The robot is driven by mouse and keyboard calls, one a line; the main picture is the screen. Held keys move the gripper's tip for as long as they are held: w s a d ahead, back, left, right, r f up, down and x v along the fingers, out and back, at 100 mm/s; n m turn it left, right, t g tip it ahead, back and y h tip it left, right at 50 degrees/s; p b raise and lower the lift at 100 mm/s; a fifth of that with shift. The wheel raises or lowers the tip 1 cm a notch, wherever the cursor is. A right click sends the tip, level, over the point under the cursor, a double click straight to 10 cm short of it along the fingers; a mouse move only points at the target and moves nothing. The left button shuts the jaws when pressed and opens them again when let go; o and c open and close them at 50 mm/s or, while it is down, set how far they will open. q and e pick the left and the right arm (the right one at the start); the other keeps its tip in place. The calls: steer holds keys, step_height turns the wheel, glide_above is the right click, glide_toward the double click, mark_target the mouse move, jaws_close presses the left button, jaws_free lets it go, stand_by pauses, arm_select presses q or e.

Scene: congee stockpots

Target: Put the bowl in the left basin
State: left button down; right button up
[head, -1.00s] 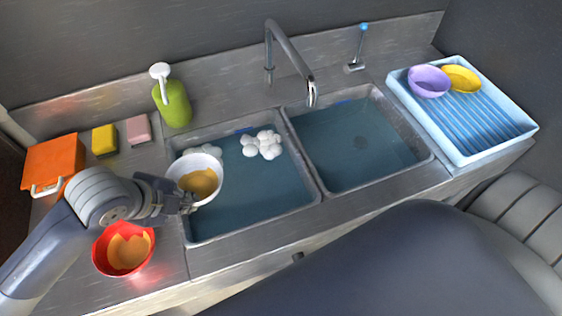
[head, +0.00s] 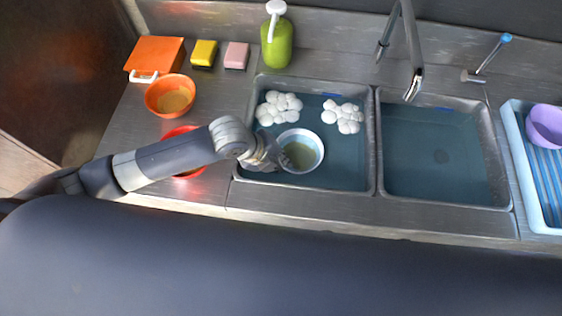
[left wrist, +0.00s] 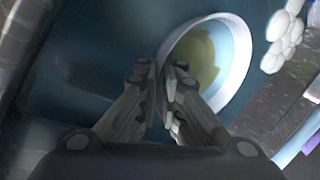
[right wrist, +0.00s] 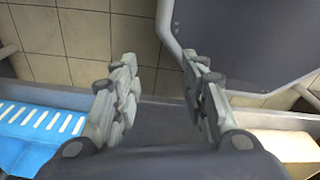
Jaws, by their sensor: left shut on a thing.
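A white bowl (head: 301,151) with a yellowish residue inside is within the left basin (head: 374,150), near its front, low at the water. I cannot tell whether it touches the bottom. My left gripper (head: 278,157) is shut on the bowl's left rim. In the left wrist view the fingers (left wrist: 162,88) pinch the rim of the tilted-looking bowl (left wrist: 238,62). My right gripper (right wrist: 158,75) shows only in the right wrist view, open and empty, away from the basins.
Two white foam clumps (head: 279,107) (head: 343,115) float in the left basin. The right basin (head: 436,150) holds only water. An orange bowl (head: 170,96) and a red bowl (head: 190,173) stand on the left counter. A faucet (head: 411,50) rises behind. A blue rack (head: 532,190) stands right.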

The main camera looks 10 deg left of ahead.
arm_select(q)
step_height(320, 180, down, 2)
steer(key=shift+f, duration=0.2)
arm_select(e)
steer(key=shift+d+r, duration=0.15)
steer(key=shift+d, duration=0.2)
arm_select(q)
steer(key=shift+f, duration=0.1)
steer(key=c, duration=1.8)
jaws_free()
steer(key=shift+o, duration=0.2)
steer(key=v, duration=1.2)
steer(key=shift+b, duration=0.35)
arm_select(e)
steer(key=shift+a+f, duration=0.15)
steer(key=shift+f, duration=0.25)
steer(key=shift+a, duration=0.1)
